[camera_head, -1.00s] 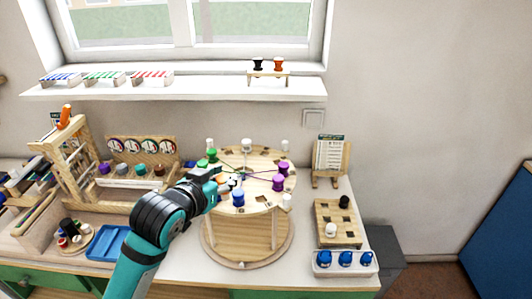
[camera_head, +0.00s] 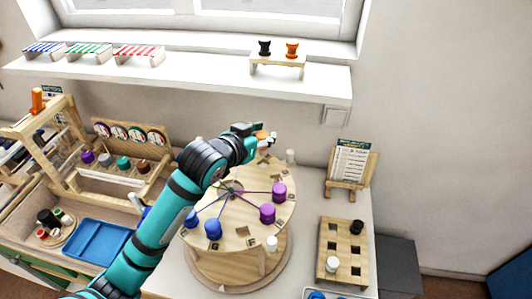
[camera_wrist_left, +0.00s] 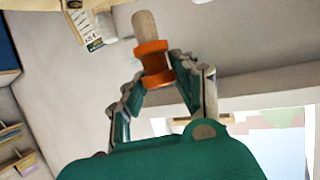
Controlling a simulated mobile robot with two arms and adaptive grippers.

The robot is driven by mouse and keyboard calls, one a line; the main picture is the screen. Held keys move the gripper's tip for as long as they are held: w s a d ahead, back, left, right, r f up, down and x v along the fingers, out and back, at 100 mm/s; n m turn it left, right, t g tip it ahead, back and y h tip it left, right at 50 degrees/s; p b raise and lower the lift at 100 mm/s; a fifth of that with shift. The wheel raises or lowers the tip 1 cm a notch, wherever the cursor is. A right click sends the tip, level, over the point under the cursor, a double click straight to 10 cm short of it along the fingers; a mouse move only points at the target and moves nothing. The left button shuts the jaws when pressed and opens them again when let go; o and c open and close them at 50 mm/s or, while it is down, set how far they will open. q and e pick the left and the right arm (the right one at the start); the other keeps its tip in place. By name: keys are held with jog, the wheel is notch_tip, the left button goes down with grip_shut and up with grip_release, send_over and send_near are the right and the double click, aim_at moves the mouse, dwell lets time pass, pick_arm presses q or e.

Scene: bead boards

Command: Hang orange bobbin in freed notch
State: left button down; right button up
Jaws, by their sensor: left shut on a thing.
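My left gripper (camera_head: 264,138) is shut on an orange bobbin (camera_wrist_left: 154,62), which has a pale wooden peg standing out of it in the left wrist view. In the head view the gripper is above the far edge of the round wooden board (camera_head: 250,243), and only a little of the bobbin's orange shows. Two purple bobbins (camera_head: 279,191) and two blue bobbins (camera_head: 213,229) stand around the board, with dark threads running to its centre. The arm hides the board's far left part. I cannot tell which notch is the freed one. My right gripper is not in view.
A shelf holds a small stand (camera_head: 277,66) with a black and another orange spool (camera_head: 291,48). A card easel (camera_head: 352,165) and a square holed board (camera_head: 342,250) are on the right. A blue tray (camera_head: 98,247) and a wooden rack (camera_head: 125,155) are on the left.

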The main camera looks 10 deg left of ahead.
aim_at(261, 155)
pick_arm(q)
jog(key=shift+s+f, duration=0.1)
jog(key=shift+f, duration=1)
jog(key=f, duration=0.2)
jog(key=f+p, duration=0.1)
jog(key=f, duration=0.1)
jog(key=shift+w, duration=0.25)
jog(key=shift+f, duration=0.1)
jog(key=c, duration=1.2)
grip_release()
jog(key=shift+f, duration=0.1)
jog(key=shift+o, duration=0.9)
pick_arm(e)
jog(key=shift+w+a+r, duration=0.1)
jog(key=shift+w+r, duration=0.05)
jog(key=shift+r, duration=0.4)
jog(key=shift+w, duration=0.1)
